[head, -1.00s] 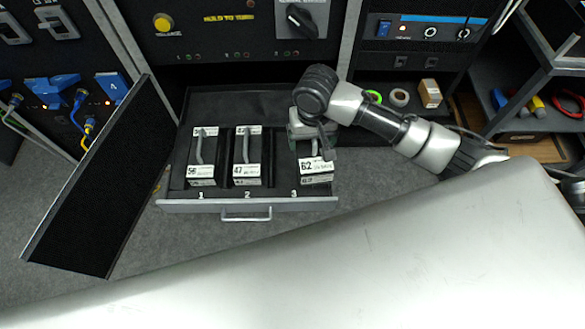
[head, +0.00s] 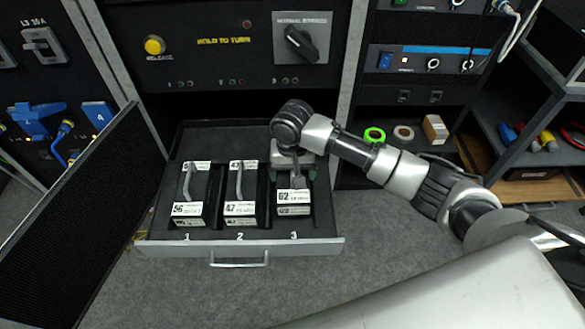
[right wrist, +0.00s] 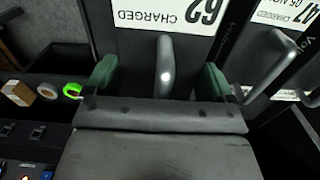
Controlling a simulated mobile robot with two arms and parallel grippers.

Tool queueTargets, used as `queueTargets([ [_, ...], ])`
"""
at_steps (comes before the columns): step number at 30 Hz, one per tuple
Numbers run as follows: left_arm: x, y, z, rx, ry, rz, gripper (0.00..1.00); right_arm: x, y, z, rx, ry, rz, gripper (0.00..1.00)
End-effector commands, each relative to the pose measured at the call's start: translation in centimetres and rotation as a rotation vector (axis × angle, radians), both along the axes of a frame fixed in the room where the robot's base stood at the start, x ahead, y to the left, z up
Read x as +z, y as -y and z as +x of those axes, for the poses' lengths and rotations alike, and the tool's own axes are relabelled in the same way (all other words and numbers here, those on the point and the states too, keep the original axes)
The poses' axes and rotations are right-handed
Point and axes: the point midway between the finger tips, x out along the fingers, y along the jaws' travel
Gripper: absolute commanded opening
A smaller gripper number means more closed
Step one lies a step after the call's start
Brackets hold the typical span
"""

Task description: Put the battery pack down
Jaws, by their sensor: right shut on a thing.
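Battery pack 62 (head: 293,197), dark with white labels and a grey handle, is at bay 3 of the open drawer (head: 300,249). It lines up with that bay, its front label a little farther back than its neighbours'. Whether it rests on the bay floor I cannot tell. My right gripper (head: 298,165) is above it, shut on its handle. In the right wrist view the handle (right wrist: 165,68) stands between the green fingers of the gripper (right wrist: 160,82), beside the "62 CHARGED" label. My left gripper is not in view.
Pack 56 (head: 187,209) and pack 47 (head: 240,209) sit in bays 1 and 2. A black hinged door (head: 65,230) stands open at the left. Green tape (head: 374,135), a pale roll (head: 403,132) and a small box (head: 434,129) lie right of the drawer.

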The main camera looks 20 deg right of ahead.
Motion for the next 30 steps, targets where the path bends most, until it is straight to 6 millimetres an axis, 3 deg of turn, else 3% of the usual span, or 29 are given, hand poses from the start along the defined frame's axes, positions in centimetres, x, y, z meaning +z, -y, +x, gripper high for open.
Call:
queueTargets([
  [13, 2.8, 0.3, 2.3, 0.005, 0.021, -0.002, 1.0, -4.3, -0.1, 0.1, 0.0, 0.004, 0.003, 0.2],
  [26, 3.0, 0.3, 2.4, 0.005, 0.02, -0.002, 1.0, -4.6, -0.1, 0.1, 0.0, 0.005, 0.003, 0.2],
  [27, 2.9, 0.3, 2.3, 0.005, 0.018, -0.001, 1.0, -4.8, 0.0, 0.0, 0.0, 0.0, 0.001, 0.89],
  [30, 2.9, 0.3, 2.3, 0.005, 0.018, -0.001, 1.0, -4.8, 0.0, 0.0, 0.0, 0.0, 0.001, 1.0],
])
